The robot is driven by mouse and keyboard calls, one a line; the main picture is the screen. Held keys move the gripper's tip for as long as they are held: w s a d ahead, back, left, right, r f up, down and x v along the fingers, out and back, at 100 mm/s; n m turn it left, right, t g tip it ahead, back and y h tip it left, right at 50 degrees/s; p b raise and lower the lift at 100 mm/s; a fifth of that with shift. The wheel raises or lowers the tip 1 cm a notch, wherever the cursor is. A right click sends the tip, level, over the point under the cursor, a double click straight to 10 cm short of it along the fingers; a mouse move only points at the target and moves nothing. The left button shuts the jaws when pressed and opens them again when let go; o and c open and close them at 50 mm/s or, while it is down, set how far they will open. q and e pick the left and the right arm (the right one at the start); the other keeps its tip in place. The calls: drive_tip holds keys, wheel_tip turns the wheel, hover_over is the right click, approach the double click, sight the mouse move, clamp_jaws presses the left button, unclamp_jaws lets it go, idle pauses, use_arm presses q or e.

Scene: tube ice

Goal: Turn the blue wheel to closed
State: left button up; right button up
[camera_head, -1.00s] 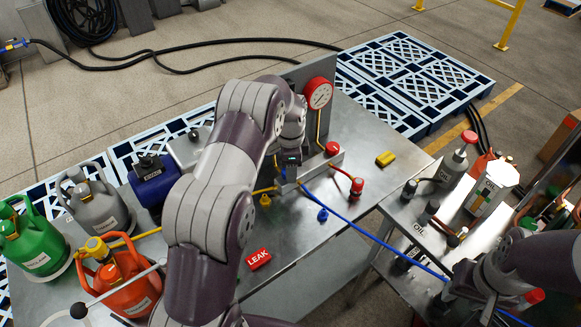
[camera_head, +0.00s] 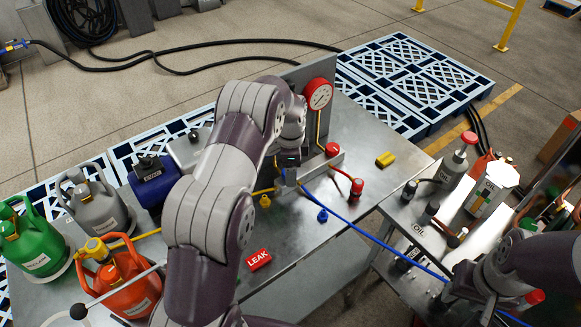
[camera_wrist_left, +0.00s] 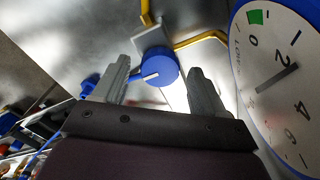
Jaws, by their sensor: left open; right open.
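A blue wheel (camera_wrist_left: 160,66) with a white mark on its rim is in the left wrist view, by yellow pipes. My left gripper (camera_wrist_left: 158,76) is open, with one finger on each side of the wheel in the picture; I cannot tell whether they touch it. In the head view my left arm covers the spot and the wheel cannot be made out. My right gripper (camera_head: 492,308) is at the lower right of the head view, over the side cart, open, with its fingertips hard to see.
A red LEAK block (camera_head: 258,259), a yellow block (camera_head: 385,159) and an orange can (camera_head: 125,284) are on the metal table (camera_head: 310,245). A blue hose (camera_head: 376,238) crosses rightward.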

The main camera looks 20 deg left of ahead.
use_arm(q)
wheel_tip(320, 180, up, 4)
drive_tip(key=shift+w+f+b, duration=0.1)
drive_tip(key=shift+f+b, duration=0.05)
drive_tip(key=shift+b, duration=0.5)
wheel_tip(320, 180, up, 9)
drive_tip(key=p, duration=0.5)
drive_tip(key=shift+p, duration=0.4)
